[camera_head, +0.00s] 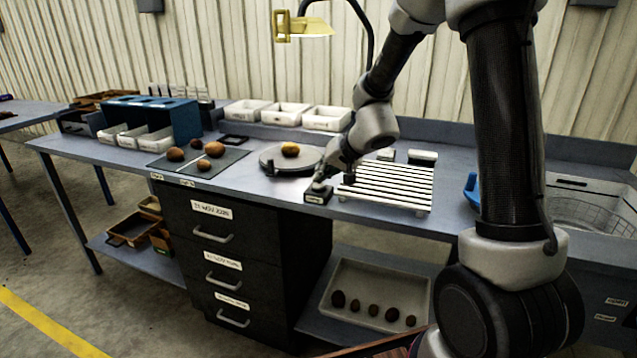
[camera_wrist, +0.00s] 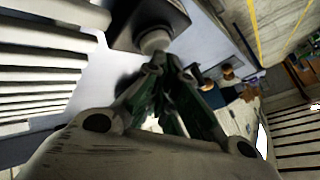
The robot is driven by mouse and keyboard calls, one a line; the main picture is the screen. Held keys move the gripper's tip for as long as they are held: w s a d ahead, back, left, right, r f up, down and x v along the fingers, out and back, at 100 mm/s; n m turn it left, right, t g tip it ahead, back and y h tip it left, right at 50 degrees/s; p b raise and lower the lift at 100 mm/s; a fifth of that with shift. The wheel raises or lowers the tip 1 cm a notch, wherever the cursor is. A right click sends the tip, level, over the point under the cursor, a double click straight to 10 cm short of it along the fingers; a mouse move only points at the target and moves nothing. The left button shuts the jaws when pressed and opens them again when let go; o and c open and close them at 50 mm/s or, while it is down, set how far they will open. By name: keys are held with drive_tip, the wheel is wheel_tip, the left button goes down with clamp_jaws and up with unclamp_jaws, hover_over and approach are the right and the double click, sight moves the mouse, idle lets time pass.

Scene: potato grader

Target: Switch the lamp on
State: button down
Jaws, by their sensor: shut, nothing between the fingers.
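The yellow lamp (camera_head: 305,28) hangs on a dark curved neck above the back of the bench; I cannot tell whether it is lit. A small dark switch box (camera_head: 317,197) with a pale label stands near the bench's front edge, left of the white slatted rack. In the wrist view the box (camera_wrist: 168,12) has a round grey button (camera_wrist: 155,41). My gripper (camera_head: 321,182) is shut and empty, pointing down right at the box. In the wrist view its fingertips (camera_wrist: 166,66) are close to the button; I cannot tell whether they touch it.
The white slatted rack (camera_head: 388,184) is close right of my gripper. A round plate (camera_head: 270,160) with a potato (camera_head: 290,149) stands behind left. A dark mat (camera_head: 228,157) holds several potatoes. White trays (camera_head: 327,118) line the back. Black drawers (camera_head: 262,250) are below the bench.

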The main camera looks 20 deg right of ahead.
drive_tip(key=shift+f, duration=0.25)
drive_tip(key=shift+r, duration=3.45)
